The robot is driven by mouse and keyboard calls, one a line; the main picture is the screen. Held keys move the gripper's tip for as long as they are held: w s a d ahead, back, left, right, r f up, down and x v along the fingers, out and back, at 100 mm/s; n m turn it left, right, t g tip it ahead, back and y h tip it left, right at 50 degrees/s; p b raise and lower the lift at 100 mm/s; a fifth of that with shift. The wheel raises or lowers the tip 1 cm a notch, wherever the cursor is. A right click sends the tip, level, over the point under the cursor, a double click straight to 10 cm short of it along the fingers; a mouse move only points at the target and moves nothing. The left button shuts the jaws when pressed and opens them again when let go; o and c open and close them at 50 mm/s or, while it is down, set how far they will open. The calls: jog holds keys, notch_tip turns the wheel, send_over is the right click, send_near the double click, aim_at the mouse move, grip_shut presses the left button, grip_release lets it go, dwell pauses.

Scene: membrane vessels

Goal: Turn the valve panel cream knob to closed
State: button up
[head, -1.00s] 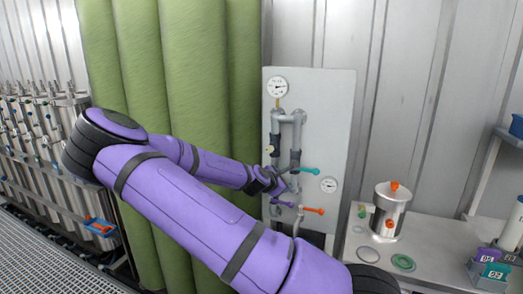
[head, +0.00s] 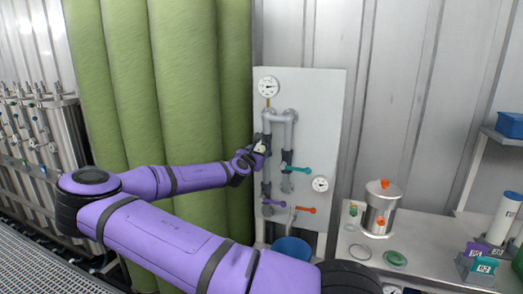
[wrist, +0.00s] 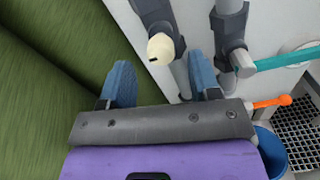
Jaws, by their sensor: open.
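The valve panel (head: 328,110) is a pale board with grey pipes, standing right of the green columns. The cream knob (wrist: 161,47) is round with a dark slot mark, on the left pipe. In the head view the cream knob (head: 260,148) shows small beside my gripper (head: 250,158). In the wrist view my gripper (wrist: 162,85) has its two blue fingers spread apart, with nothing between the tips. The knob appears just beyond the fingertips, between their lines; I cannot tell whether they touch it.
A teal lever (head: 296,169), a purple lever (head: 272,203) and an orange lever (head: 305,210) sit on the panel's pipes close by. A blue bucket (head: 291,248) stands below. A steel vessel (head: 380,210) is on the bench at right.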

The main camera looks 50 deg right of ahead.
aim_at(260, 150)
jog(key=shift+x, duration=2.5)
jog(key=shift+c, duration=0.5)
jog(key=c, duration=0.8)
